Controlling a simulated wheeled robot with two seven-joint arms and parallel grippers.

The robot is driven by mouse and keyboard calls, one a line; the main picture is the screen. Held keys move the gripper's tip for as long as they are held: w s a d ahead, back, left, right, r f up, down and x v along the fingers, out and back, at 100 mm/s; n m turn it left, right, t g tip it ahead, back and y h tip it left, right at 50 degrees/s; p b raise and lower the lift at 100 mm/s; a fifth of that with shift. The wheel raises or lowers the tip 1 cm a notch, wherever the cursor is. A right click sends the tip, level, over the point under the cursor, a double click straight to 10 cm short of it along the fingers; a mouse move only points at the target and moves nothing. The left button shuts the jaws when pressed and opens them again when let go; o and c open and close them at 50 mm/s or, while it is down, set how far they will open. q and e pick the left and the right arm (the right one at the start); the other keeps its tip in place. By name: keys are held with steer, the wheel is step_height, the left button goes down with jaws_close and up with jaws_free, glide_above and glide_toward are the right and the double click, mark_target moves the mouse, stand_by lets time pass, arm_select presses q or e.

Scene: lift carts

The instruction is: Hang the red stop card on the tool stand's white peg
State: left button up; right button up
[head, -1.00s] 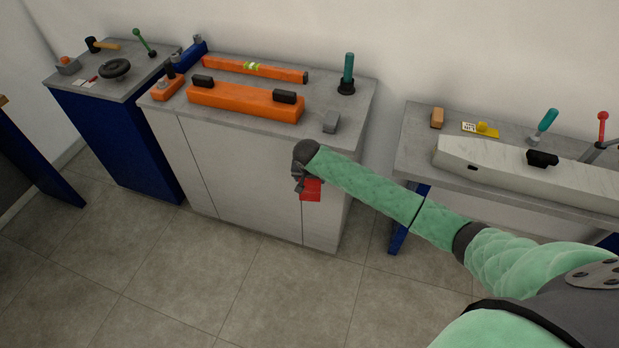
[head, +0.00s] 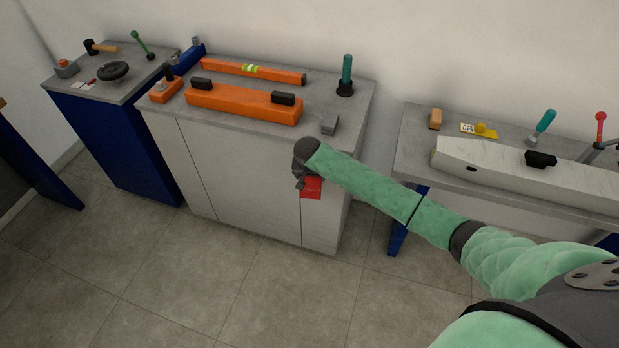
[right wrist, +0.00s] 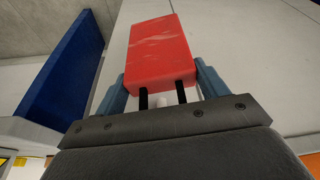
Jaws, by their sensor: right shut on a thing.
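The red stop card (head: 311,188) is held by my right gripper (head: 301,181), in front of the pale cabinet near its right front corner. In the right wrist view, the red card (right wrist: 158,50) sits between the two blue-grey fingers of my right gripper (right wrist: 162,78), which is shut on it. Two dark bars show just below the card. A small whitish rounded bit (right wrist: 194,102) shows between the fingers; I cannot tell whether it is the white peg. The tool stand and its peg cannot be made out in the head view. My left gripper is not in view.
A grey-topped table (head: 409,150) stands to the right, a blue cabinet (head: 118,145) to the left. The floor in front is clear.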

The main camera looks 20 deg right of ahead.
steer(key=shift+w+d, duration=0.55)
steer(key=shift+w, duration=0.25)
steer(key=shift+w+d, duration=0.55)
steer(key=shift+w, duration=0.25)
steer(key=shift+f, duration=0.9)
stand_by(0.5)
